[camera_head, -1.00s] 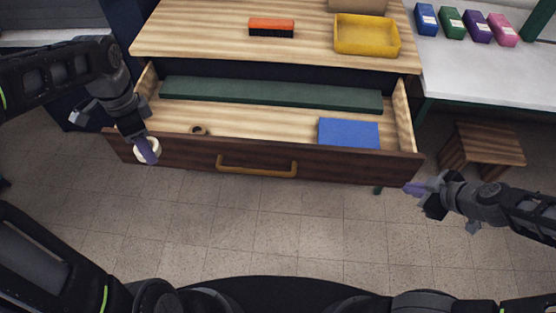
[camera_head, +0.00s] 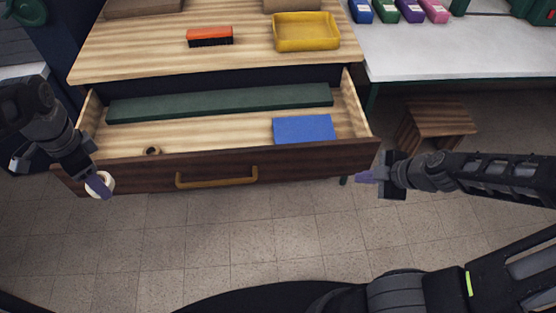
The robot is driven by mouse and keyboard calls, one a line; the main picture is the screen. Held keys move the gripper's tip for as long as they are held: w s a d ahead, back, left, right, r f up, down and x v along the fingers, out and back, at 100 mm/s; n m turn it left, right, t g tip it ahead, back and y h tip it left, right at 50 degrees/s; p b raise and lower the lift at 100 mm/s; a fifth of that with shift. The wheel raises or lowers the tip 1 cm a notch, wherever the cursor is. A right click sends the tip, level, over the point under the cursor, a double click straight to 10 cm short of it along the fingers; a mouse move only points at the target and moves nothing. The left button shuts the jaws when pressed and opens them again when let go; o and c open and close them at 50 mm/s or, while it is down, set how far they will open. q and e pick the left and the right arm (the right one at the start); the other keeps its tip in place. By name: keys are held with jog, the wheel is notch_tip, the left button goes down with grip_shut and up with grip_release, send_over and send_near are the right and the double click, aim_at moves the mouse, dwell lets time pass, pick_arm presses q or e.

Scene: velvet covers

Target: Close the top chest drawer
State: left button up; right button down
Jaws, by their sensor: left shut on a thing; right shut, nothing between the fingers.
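The top chest drawer (camera_head: 300,166) stands open, its dark wood front with a tan handle (camera_head: 217,178) pulled out toward me. Inside lie a long green strip (camera_head: 220,102), a blue block (camera_head: 304,129) and a small brown ring (camera_head: 152,151). My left gripper (camera_head: 97,184) is at the left end of the drawer front, shut on a white ring (camera_head: 110,182), partly hidden by its fingers. My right gripper (camera_head: 366,177) is shut and empty beside the right end of the drawer front; I cannot tell whether it touches it.
On the chest top (camera_head: 140,58) are an orange brush (camera_head: 210,36) and a yellow tray (camera_head: 306,32). A white table (camera_head: 450,55) with several coloured boxes stands at the right, a wooden stool (camera_head: 436,122) below it. The tiled floor before the drawer is clear.

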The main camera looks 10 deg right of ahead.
aim_at(331, 168)
jog(key=shift+w+a+f+b, duration=0.45)
jog(key=shift+w+f+b, duration=0.65)
jog(key=shift+w, duration=0.25)
jog(key=shift+w+a+f+b, duration=0.4)
jog(key=shift+w+f+b, duration=0.65)
jog(key=shift+w, duration=0.35)
jog(key=shift+w+a+f+b, duration=0.45)
jog(key=shift+w+f+b, duration=0.45)
jog(key=shift+w+f, duration=0.4)
jog(key=shift+w, duration=0.15)
